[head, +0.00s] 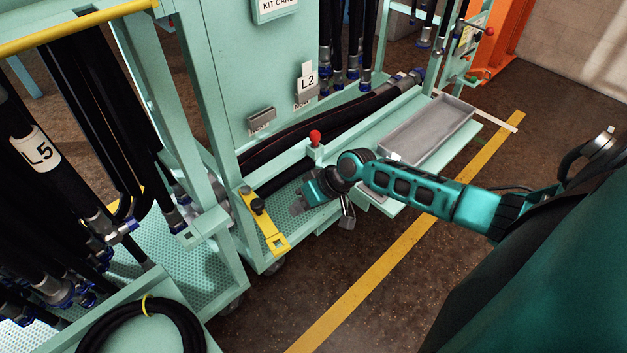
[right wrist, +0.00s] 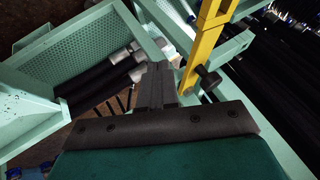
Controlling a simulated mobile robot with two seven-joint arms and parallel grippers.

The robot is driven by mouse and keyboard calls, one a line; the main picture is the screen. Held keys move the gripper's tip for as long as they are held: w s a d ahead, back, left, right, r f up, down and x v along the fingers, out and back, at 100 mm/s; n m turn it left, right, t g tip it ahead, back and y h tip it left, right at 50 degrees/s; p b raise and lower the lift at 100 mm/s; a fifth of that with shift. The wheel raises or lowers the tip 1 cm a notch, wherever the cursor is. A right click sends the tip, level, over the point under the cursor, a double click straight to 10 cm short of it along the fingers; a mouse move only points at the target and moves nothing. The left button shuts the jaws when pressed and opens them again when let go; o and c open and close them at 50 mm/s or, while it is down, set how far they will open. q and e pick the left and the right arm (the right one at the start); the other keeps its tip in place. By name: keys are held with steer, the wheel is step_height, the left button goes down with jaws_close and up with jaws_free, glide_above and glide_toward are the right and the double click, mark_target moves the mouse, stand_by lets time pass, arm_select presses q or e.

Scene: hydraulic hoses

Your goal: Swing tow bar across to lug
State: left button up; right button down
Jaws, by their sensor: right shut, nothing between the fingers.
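The yellow tow bar (head: 270,231) lies at the near corner of the mint hose cart, with a black knob on its upper part. In the right wrist view the yellow bar (right wrist: 205,48) and its black knob (right wrist: 208,78) are just right of the fingers. My right gripper (head: 297,207) is just right of the bar in the head view. Its fingers (right wrist: 157,82) are shut and empty, apart from the knob. A small mint bracket (head: 199,229) stands on the left cart's edge; I cannot tell whether it is the lug. My left gripper is out of view.
The left cart (head: 150,240) holds several black hoses and stands close to the right cart. A red-knobbed post (head: 315,138) rises behind my right gripper. A grey tray (head: 430,128) sits on the right cart's shelf. Floor with a yellow line (head: 400,248) is clear in front.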

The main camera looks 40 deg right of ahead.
mark_target(261, 213)
steer(key=a, duration=0.2)
steer(key=a+p, duration=0.1)
steer(key=a, duration=0.1)
steer(key=shift+w+a+f, duration=0.1)
steer(key=shift+w+f, duration=0.05)
steer(key=shift+w, duration=0.1)
steer(key=shift+a, duration=0.1)
